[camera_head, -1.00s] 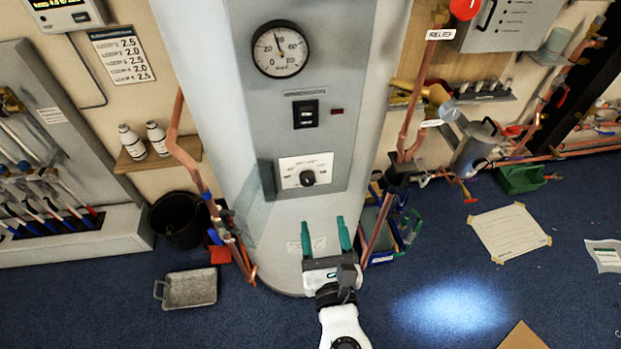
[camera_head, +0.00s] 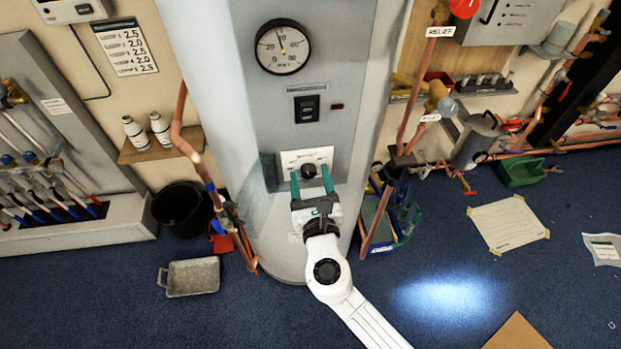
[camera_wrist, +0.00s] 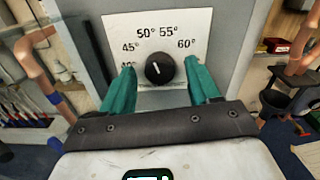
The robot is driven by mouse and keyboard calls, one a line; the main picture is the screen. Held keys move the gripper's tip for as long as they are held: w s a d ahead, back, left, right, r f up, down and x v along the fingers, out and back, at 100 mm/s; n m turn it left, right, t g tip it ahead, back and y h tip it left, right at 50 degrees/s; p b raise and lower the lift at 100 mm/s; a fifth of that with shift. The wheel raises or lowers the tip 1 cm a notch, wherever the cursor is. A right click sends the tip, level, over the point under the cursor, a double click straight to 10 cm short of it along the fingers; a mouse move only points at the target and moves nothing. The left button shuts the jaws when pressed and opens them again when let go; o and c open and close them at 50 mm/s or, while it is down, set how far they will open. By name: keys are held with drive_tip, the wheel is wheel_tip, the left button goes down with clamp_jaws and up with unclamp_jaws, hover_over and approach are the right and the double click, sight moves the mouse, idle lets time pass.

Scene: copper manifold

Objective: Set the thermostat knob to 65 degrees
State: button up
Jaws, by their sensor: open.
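The thermostat knob (camera_head: 309,170) is a small black dial on a white scale plate (camera_head: 293,157) on the front of the grey tank. In the wrist view the knob (camera_wrist: 159,69) has a light pointer mark tilted slightly left of straight up, toward 50°. The plate (camera_wrist: 200,24) shows 45°, 50°, 55° and 60°; a label at the lower left is partly covered and no 65° mark is visible. My gripper (camera_head: 311,179) is open, its two green fingers on either side of the knob, with gaps in the wrist view. I cannot tell whether they reach its depth.
Above the plate are a black switch (camera_head: 307,108), a small red light (camera_head: 337,106) and a round gauge (camera_head: 282,46). Copper pipes (camera_head: 198,154) run beside the tank. A black bucket (camera_head: 181,212) and a grey tray (camera_head: 190,277) are on the blue floor to the left.

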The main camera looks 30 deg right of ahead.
drive_tip(key=shift+c, duration=0.2)
drive_tip(key=c, duration=1)
drive_tip(key=shift+m+b, duration=0.3)
drive_tip(key=m+b, duration=0.1)
drive_tip(key=m, duration=0.1)
drive_tip(key=m+b, duration=0.1)
drive_tip(key=b, duration=0.1)
drive_tip(key=shift+f+m, duration=0.2)
drive_tip(key=shift+m, duration=0.2)
drive_tip(key=m+b, duration=0.4)
drive_tip(key=m, duration=0.2)
drive_tip(key=m+b, duration=0.4)
drive_tip(key=m, duration=0.2)
drive_tip(key=shift+m+b, duration=0.3)
drive_tip(key=shift+b, duration=0.1)
drive_tip(key=shift+r+m+b, duration=0.15)
drive_tip(key=shift+m+b, duration=1.3)
drive_tip(key=shift+m, duration=0.85)
